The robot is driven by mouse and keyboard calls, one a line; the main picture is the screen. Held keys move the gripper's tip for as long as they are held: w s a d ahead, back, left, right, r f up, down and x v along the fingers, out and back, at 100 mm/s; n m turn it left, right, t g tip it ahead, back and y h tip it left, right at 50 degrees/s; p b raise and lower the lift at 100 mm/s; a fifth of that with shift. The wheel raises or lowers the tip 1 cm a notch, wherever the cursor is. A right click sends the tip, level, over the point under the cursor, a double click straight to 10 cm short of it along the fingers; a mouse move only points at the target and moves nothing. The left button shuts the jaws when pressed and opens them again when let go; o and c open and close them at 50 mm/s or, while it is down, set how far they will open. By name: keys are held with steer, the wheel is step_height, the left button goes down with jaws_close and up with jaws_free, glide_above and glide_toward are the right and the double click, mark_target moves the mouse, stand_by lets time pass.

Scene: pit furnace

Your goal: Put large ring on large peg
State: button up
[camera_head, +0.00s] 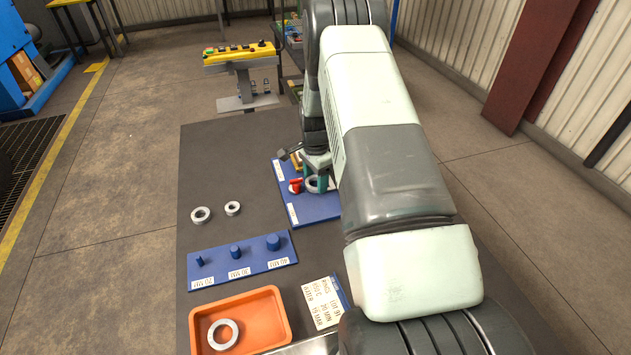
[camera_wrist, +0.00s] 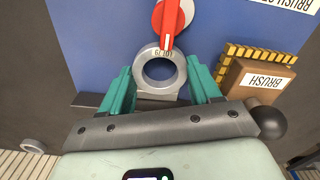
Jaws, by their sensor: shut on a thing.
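The large peg (camera_head: 273,242) is the thickest of three blue pegs and stands at the right end of the blue peg board (camera_head: 240,278), by the 40 MM label. The largest loose ring (camera_head: 238,323) lies in the orange tray (camera_head: 196,330). My gripper (camera_wrist: 161,78) is far from both, over the blue panel (camera_head: 317,213) behind the peg board. Its teal fingers are closed on the sides of a grey marked ring-shaped piece (camera_wrist: 141,70). I cannot tell whether this piece is attached to the panel. My arm partly hides the panel in the head view.
Two smaller rings, one medium (camera_head: 193,215) and one small (camera_head: 227,209), lie on the dark table. A label card (camera_head: 325,303) lies right of the tray.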

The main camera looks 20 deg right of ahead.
step_height(320, 180, up, 9)
steer(key=n, duration=0.4)
glide_above(273, 239)
steer(key=f, duration=0.3)
steer(key=shift+w+d, duration=0.2)
steer(key=shift+w, duration=0.2)
steer(key=shift+s+a+f, duration=0.15)
steer(key=shift+s+a, duration=0.05)
steer(key=shift+s, duration=0.1)
steer(key=shift+s+f+n, duration=0.1)
steer(key=shift+f+n, duration=0.1)
steer(key=shift+n, duration=0.1)
steer(key=shift+f, duration=2.65)
steer(key=shift+f, duration=0.6)
steer(key=o, duration=0.9)
